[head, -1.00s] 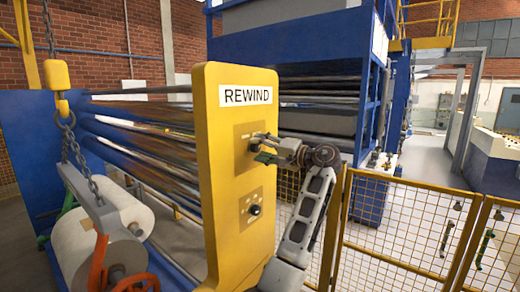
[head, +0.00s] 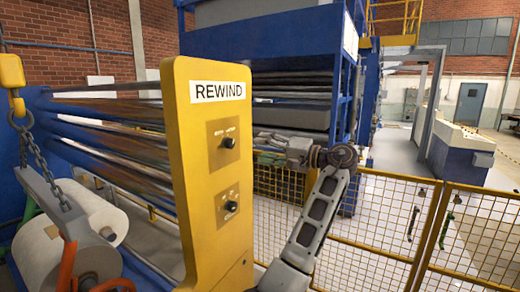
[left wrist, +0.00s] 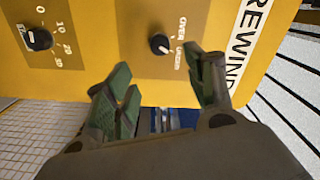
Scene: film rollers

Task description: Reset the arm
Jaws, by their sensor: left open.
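My left gripper (head: 268,148) is open and empty, just right of the yellow REWIND panel (head: 190,90) in the head view. Its arm rises from the bottom of the picture. In the left wrist view the two green-padded fingers (left wrist: 165,92) are spread apart in front of the panel. The upper black knob (head: 229,142) also shows in the left wrist view (left wrist: 159,44), apart from the fingers. The lower knob (head: 231,206) shows in the left wrist view (left wrist: 39,40) too. My right gripper is in neither view.
A yellow mesh fence (head: 380,225) stands right of the arm. Film rollers (head: 110,140) run left of the panel. A white roll (head: 65,240) with a chain hoist (head: 30,145) is at lower left. Open floor (head: 400,150) lies beyond the fence.

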